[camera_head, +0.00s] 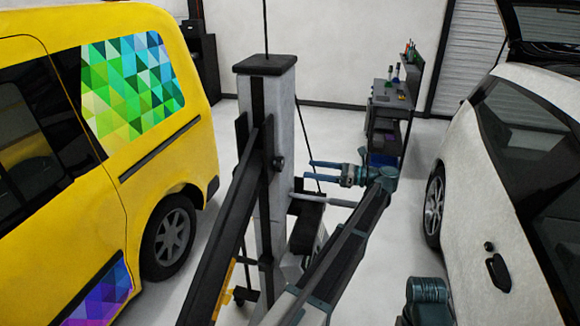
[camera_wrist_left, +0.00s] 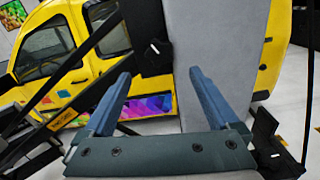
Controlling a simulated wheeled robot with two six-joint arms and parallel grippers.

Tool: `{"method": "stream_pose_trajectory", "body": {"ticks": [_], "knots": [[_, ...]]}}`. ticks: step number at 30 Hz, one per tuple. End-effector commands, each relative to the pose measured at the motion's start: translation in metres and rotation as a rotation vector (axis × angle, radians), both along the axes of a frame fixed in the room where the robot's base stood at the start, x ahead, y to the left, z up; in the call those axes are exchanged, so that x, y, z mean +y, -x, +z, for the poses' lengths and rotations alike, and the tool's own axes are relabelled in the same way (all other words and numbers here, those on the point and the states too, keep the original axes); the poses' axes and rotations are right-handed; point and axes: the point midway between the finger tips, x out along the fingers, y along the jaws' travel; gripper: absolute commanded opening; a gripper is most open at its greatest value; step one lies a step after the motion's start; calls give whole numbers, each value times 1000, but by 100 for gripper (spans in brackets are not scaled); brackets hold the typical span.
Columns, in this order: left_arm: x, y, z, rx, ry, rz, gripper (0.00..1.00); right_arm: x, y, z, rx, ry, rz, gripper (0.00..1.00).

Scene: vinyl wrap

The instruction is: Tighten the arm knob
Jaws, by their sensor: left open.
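The arm knob (camera_head: 278,162) is a small black knob on the side of the grey post (camera_head: 283,120), where a long dark arm (camera_head: 225,225) meets it. My left gripper (camera_head: 311,171) is open and empty to the right of the knob, its blue fingers pointing left toward it. A gap remains between fingertips and knob. In the left wrist view the black knob (camera_wrist_left: 157,57) shows ahead, past the tips of the open gripper (camera_wrist_left: 159,76) and between them. My right gripper is not in view.
A yellow van (camera_head: 100,190) with colourful wrap stands left, and a white car (camera_head: 510,180) stands right. A dark workbench (camera_head: 392,98) with tools is at the back. A yellow level-like strip (camera_head: 224,290) hangs by the dark arm. Open floor lies behind the post.

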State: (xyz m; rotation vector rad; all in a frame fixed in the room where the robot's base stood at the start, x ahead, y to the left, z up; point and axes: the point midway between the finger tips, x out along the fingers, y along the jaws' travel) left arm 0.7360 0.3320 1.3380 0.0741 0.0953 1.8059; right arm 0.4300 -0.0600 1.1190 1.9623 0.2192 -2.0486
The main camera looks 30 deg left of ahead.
Motion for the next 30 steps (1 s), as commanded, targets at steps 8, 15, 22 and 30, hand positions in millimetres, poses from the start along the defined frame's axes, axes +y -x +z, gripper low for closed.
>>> {"method": "stream_pose_trajectory", "body": {"ticks": [8,15,22,30], "knots": [[52,14,0,0,0,1,94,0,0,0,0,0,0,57],[77,19,0,0,0,0,94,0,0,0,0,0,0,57],[82,20,0,0,-1,-1,94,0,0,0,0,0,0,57],[82,20,0,0,-1,-1,78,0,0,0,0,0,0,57]]}}
